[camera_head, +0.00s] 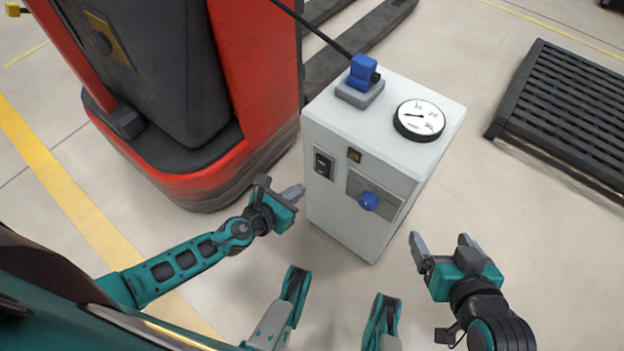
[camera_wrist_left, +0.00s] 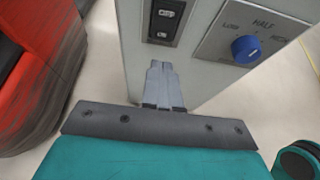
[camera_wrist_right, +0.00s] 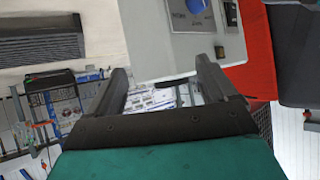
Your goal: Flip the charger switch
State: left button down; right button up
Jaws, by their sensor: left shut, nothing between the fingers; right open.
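The charger (camera_head: 345,219) is an upright grey-white box in the middle of the head view. Its front has a black rocker switch (camera_head: 323,164) at the upper left, which also shows in the left wrist view (camera_wrist_left: 164,22). My left gripper (camera_head: 300,191) is shut and empty, its fingertips (camera_wrist_left: 158,66) below the switch in the left wrist view; I cannot tell if they touch the front. My right gripper (camera_head: 441,240) is open and empty, to the right of the charger and apart from it. The switch's position is too small to read.
A blue knob (camera_head: 368,201) sits on a plate right of the switch. On top are a blue plug (camera_head: 362,70) with a cable and a round gauge (camera_head: 420,119). A red forklift (camera_head: 250,60) stands close on the left. A dark pallet (camera_head: 570,105) lies at right.

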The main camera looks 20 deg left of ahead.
aim_at(320, 173)
pick_arm(q)
jog(key=shift+w+r+b+x, duration=0.1)
jog(key=shift+r+b+x, duration=0.1)
jog(key=shift+x, duration=0.9)
jog(key=shift+w+r+b+x, duration=0.1)
jog(key=shift+r+b+x, duration=0.05)
jog(key=shift+x, duration=0.95)
jog(key=shift+r+b+x, duration=0.15)
jog(key=shift+b+x, duration=0.05)
jog(key=shift+x, duration=0.85)
pick_arm(e)
jog(key=shift+w+a+f, duration=0.15)
jog(key=shift+w+a, duration=0.1)
jog(key=shift+a, duration=0.05)
pick_arm(q)
jog(key=shift+d, duration=0.15)
